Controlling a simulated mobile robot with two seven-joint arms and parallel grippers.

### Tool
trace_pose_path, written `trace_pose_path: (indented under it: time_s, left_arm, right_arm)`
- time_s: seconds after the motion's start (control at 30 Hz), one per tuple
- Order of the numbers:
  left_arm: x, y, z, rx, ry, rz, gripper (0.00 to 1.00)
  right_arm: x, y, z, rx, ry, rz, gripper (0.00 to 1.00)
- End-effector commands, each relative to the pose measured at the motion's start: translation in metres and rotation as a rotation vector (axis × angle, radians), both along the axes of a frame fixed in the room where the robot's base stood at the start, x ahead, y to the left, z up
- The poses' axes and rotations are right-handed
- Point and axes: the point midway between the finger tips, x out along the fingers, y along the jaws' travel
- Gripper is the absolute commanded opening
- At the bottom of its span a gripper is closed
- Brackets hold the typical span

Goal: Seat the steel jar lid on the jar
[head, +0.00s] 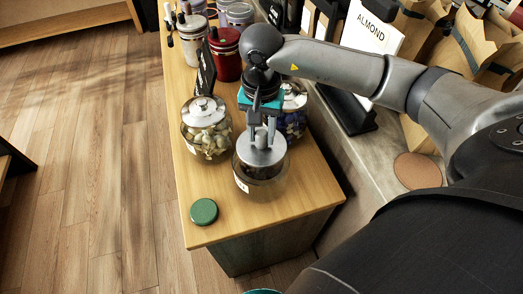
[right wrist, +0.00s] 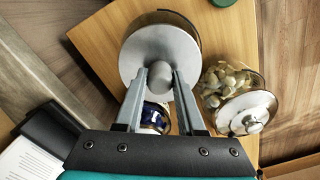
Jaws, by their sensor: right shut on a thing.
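My right gripper (head: 263,135) points down and is shut on the knob of the steel lid (head: 262,156), a flat round grey disc. The lid also shows in the right wrist view (right wrist: 150,48), with the knob between the two fingers (right wrist: 160,78). The glass jar (head: 258,187), with dark contents and a pale label, stands upright on the counter directly under the lid. In the wrist view the jar's rim (right wrist: 178,17) shows past the lid's far edge. The lid hides the jar's mouth; I cannot tell whether they touch. My left gripper is not in view.
A lidded jar of pale pieces (head: 207,138) stands to the left, and a lidded jar with blue contents (head: 293,120) behind. Canisters (head: 227,58) and paper bags (head: 405,40) stand farther back.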

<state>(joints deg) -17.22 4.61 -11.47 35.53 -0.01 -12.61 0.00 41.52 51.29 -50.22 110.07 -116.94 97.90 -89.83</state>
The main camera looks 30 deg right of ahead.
Motion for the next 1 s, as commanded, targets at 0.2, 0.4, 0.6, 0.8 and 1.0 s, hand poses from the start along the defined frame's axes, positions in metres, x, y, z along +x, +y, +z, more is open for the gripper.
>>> trace_pose_path:
  time_s: [0.2, 0.4, 0.6, 0.8, 1.0]
  left_arm:
    - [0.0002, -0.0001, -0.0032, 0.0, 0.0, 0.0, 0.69]
    - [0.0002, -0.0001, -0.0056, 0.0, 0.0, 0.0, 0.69]
    - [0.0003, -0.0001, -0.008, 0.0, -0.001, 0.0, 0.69]
    - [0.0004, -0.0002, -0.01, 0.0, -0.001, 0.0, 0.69]
    - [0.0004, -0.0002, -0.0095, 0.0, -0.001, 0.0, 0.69]
  right_arm:
    - [0.0001, 0.0, -0.0029, 0.0, 0.0, 0.0, 0.0]
    - [0.0001, -0.0001, -0.0052, 0.0, 0.0, 0.0, 0.0]
    - [0.0001, -0.0001, -0.0075, 0.0, 0.0, 0.0, 0.0]
    - [0.0001, -0.0001, -0.0095, 0.0, 0.0, 0.0, 0.0]
    - [-0.0001, -0.0001, -0.0092, 0.0, 0.0, 0.0, 0.45]
